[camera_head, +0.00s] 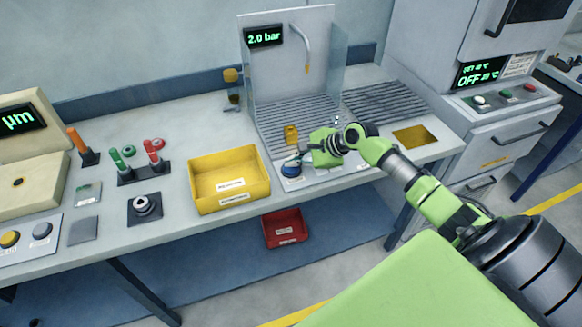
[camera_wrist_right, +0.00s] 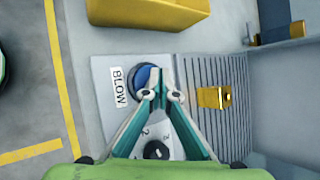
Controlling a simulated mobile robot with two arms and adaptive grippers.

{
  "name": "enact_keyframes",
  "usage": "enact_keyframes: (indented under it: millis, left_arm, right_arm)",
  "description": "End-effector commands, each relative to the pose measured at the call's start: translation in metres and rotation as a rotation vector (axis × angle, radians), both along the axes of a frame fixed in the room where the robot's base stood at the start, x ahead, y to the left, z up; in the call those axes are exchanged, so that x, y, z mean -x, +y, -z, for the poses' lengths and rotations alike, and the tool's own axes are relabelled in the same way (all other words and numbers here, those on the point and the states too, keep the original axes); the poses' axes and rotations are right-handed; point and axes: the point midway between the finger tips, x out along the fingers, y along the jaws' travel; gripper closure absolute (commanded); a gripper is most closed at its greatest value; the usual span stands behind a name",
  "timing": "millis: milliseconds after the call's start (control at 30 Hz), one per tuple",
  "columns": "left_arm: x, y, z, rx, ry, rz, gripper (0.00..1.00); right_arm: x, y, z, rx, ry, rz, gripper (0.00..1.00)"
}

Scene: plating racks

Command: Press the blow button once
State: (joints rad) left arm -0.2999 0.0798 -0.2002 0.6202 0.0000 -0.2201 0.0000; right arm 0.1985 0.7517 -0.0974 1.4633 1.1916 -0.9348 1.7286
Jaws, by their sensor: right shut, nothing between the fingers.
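The blue blow button (camera_head: 291,168) sits on a light panel at the front of the bench, before the grooved wash station. In the right wrist view the blue button (camera_wrist_right: 145,76) lies beside a white label reading BLOW (camera_wrist_right: 118,86). My right gripper (camera_head: 300,161) is shut and empty. In the wrist view its fingertips (camera_wrist_right: 160,78) overlap the right part of the button. I cannot tell whether they touch it. A black knob (camera_wrist_right: 156,150) shows between the fingers. My left gripper is not in view.
A yellow bin (camera_head: 206,202) stands left of the panel. A small yellow block (camera_head: 291,134) is on the grooved drain behind the button. A display (camera_head: 263,37) reads 2.0 bar. A red bin (camera_head: 285,228) sits on the lower shelf.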

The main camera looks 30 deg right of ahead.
Motion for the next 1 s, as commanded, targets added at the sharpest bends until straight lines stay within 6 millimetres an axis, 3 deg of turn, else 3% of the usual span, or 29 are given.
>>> enact_keyframes:
  millis: [1000]
  left_arm:
    - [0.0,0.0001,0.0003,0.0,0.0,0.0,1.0]
  right_arm:
    - [0.0006,0.0002,0.0108,0.0,0.002,0.0,1.0]
